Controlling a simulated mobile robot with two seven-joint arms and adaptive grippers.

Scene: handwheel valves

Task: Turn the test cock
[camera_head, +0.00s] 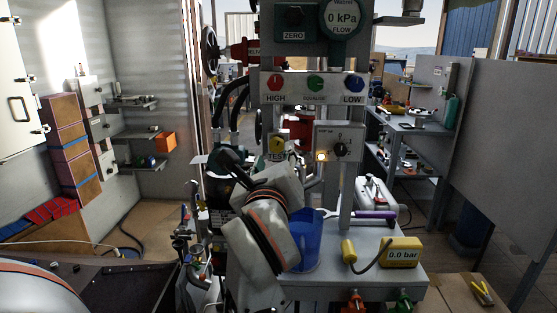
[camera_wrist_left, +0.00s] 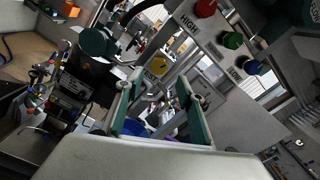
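The test cock (camera_head: 278,143) is a small yellow handle above the TEST label on the grey stand's upright, below the HIGH and LOW panel. It also shows in the left wrist view (camera_wrist_left: 158,65), beyond and between my fingertips. My left gripper (camera_head: 281,168) is just below and in front of it in the head view, its fingers partly hidden by my wrist. In the wrist view the two green-padded fingers (camera_wrist_left: 160,83) are spread apart with nothing held between them. I cannot tell any contact with the cock. My right gripper is in neither view.
Red, green and blue knobs sit on the panel (camera_head: 313,88) above. A dial box (camera_head: 338,142) with a lit lamp is to the right. A blue cup (camera_head: 308,240), purple-handled wrench (camera_head: 372,216) and yellow gauge (camera_head: 401,252) stand on the bench. Black hoses (camera_head: 218,108) hang left.

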